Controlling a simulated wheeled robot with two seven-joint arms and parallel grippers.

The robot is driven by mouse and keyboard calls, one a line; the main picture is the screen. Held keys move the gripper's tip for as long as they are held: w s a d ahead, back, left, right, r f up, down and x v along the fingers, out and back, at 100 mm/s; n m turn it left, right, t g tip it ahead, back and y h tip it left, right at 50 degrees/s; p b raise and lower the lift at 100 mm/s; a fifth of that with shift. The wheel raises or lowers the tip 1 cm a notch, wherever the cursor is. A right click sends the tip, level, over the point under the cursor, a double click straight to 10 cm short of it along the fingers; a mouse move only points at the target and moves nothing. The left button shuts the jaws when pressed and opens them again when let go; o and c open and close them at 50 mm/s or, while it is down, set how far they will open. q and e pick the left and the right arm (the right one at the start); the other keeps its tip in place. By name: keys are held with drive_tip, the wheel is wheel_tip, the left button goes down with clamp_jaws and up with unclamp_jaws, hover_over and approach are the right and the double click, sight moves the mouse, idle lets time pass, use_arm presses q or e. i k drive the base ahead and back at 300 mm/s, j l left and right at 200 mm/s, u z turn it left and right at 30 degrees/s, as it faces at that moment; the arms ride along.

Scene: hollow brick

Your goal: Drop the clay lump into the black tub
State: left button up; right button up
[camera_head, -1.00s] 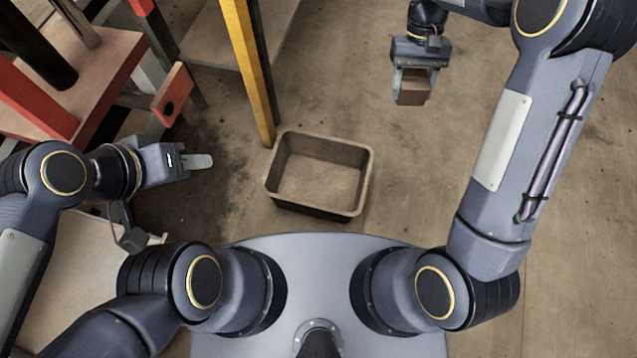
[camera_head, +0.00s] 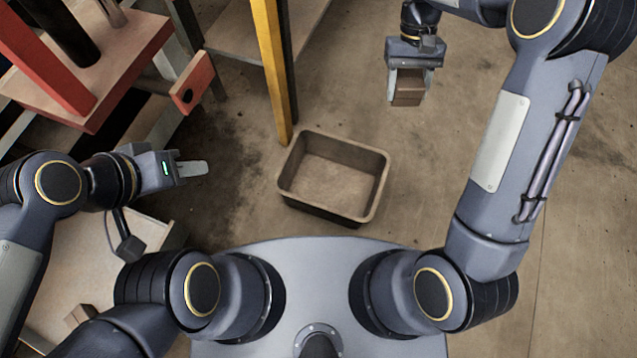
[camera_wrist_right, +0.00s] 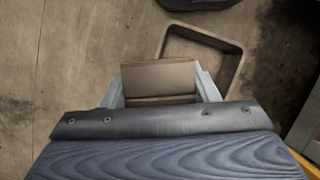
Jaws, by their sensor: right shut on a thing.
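The clay lump looks like a brown block (camera_head: 407,88). My right gripper (camera_head: 408,86) is shut on it, with a finger on each side. The lump also shows between the fingers in the right wrist view (camera_wrist_right: 158,76). The black tub (camera_head: 333,187) is an open rectangular bin on the floor, dark outside and dusty brown inside, and looks empty. It lies below and left of the lump in the head view, and behind it to the upper right in the wrist view (camera_wrist_right: 203,38). My left gripper (camera_head: 193,168) is left of the tub, apart from it; its finger gap is hidden.
A yellow post (camera_head: 270,75) stands just behind the tub, beside a low shelf (camera_head: 240,35). A bench with red parts (camera_head: 110,75) fills the upper left. A small brown block (camera_head: 80,315) lies on a pale surface at lower left. Floor between lump and tub is clear.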

sight(338, 193)
drive_tip(key=l+u, duration=0.15)
drive_tip(key=u, duration=0.25)
drive_tip(key=l+u, duration=0.2)
drive_tip(key=u, duration=0.2)
drive_tip(key=l+u, duration=0.15)
drive_tip(key=u, duration=0.25)
drive_tip(key=k+l+u, duration=0.1)
drive_tip(key=u, duration=0.3)
drive_tip(key=k+l, duration=0.35)
drive_tip(key=l, duration=0.2)
